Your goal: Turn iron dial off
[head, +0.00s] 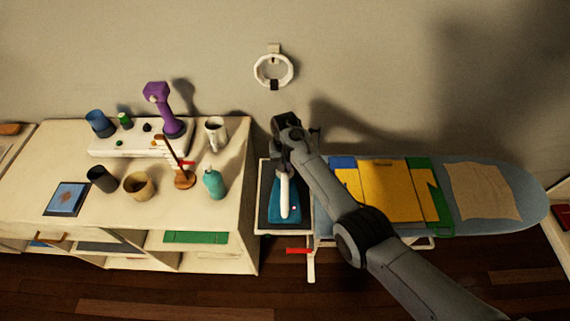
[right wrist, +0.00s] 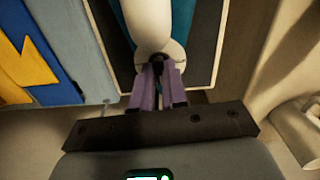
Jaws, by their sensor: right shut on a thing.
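The iron (head: 285,199) has a teal body and a white handle, and it lies on a dark rest pad with a pale rim (head: 262,222) at the left end of the ironing board. A small red light shows on it. My right gripper (head: 284,158) is at the far end of the iron. In the right wrist view its purple fingers (right wrist: 157,84) are shut at the rounded white end of the iron (right wrist: 155,25). The dial is mostly hidden between the fingertips, so its setting cannot be read. My left gripper is not in view.
The ironing board (head: 528,196) carries a folded yellow, blue and green cloth (head: 390,190) and a beige cloth (head: 482,190). A pale cabinet (head: 225,205) with cups, a teal bottle (head: 213,183) and a purple object (head: 158,95) stands close at left. A white ring (head: 257,70) hangs on the wall.

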